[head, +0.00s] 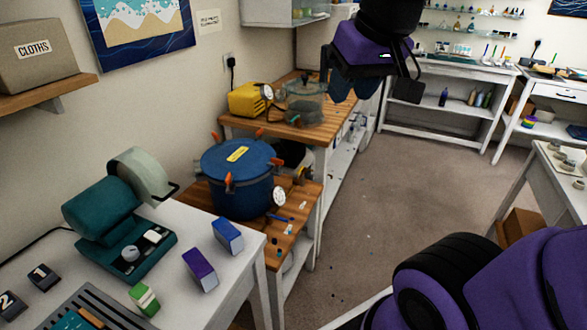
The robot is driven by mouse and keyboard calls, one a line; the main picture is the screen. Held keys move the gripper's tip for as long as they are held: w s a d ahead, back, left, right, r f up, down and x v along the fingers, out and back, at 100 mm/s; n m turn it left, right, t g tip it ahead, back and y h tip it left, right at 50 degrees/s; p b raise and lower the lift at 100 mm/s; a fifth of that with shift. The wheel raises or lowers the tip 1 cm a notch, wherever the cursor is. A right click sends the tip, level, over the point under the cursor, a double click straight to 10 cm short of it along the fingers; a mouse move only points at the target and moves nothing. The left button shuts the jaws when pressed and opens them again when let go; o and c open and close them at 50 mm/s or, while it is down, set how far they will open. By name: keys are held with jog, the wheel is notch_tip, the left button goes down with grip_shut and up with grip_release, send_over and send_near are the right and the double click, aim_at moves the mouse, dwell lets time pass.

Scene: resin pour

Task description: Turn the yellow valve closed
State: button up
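Nothing held can be made out.
A white table (232,288) at front left carries a green machine (120,225) and small boxes. A shelf with a cloths box (40,50) juts from the left wall. The floor (400,190) at centre is clear; a white table (540,190) stands at right.

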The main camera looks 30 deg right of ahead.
jog(key=w+d+m, duration=0.1)
jog(key=w+d, duration=0.1)
jog(key=w, duration=0.8)
jog(key=m+g+y, duration=0.1)
jog(key=m+g, duration=0.2)
jog(key=m, duration=0.6)
send_over(299, 171)
jog(key=s+d, duration=0.1)
jog(key=s, duration=0.1)
jog(key=s+d+f+x, duration=0.1)
jog(key=s+d+x, duration=0.15)
jog(key=x, duration=1.25)
jog(key=s+d+x, duration=0.1)
jog(key=s+x, duration=0.2)
jog(key=x, duration=1.2)
jog(key=s+d+f+x, duration=0.1)
jog(key=s+x, duration=0.1)
jog(key=x, duration=2.2)
jog(key=shift+s+d+f, duration=0.1)
grip_shut()
